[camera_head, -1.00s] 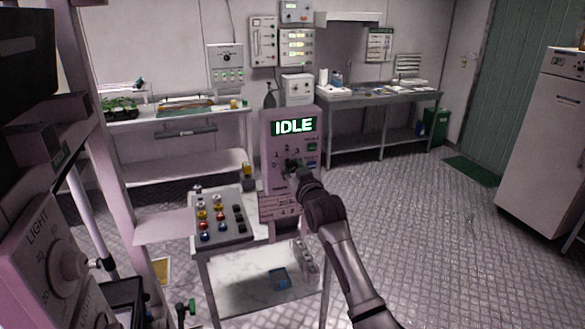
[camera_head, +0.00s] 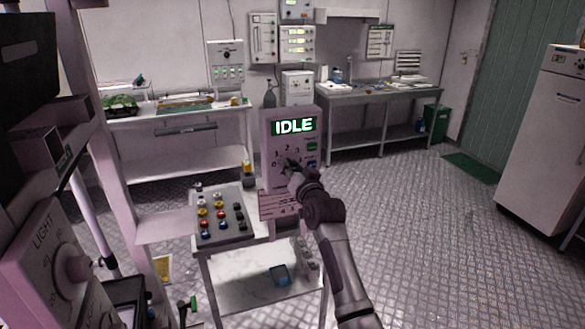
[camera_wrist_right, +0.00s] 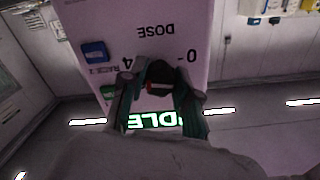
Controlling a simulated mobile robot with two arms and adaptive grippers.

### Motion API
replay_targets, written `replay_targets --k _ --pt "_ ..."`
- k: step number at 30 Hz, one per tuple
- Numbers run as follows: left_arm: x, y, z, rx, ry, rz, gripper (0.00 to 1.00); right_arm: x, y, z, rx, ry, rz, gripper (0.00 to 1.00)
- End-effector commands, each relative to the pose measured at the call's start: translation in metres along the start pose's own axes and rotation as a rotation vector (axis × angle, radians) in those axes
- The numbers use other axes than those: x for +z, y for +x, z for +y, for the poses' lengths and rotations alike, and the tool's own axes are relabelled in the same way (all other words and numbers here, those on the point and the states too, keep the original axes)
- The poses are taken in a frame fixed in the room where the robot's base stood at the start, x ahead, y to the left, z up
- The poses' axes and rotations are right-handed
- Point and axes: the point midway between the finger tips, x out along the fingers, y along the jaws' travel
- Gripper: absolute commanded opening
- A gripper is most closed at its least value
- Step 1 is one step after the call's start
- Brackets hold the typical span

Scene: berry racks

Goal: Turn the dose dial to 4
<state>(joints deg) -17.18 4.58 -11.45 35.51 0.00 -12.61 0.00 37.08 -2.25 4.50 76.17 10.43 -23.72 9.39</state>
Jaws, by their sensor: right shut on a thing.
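The dose panel (camera_head: 271,150) is an upright pale box on the small cart, with a lit screen (camera_head: 294,126) reading IDLE. The dark dose dial (camera_wrist_right: 158,72) sits between the fingers of my right gripper (camera_wrist_right: 158,90) in the right wrist view, where the panel appears upside down. My right gripper (camera_head: 292,171) is shut on the dial. A red and white mark shows on the dial, but I cannot tell which number it points to. The 4 shows left of the dial and the 0 right of it in that view. My left gripper is not in view.
A button box (camera_head: 220,237) with several coloured buttons stands left of the panel on the cart. A blue button (camera_wrist_right: 95,51) and a green one (camera_wrist_right: 87,85) sit near the dial. Open floor (camera_head: 420,230) lies to the right.

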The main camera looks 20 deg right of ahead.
Motion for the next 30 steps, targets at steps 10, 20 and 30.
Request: replay_targets --k 10,20,30 --pt "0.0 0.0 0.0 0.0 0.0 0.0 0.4 0.003 0.0 0.001 0.001 0.006 -0.007 0.0" --pt "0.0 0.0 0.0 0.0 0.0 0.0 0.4 0.002 0.0 0.0 0.0 0.005 -0.003 0.56" --pt "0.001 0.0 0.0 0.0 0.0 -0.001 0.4 0.002 -0.014 0.001 0.0 0.004 -0.001 0.56"
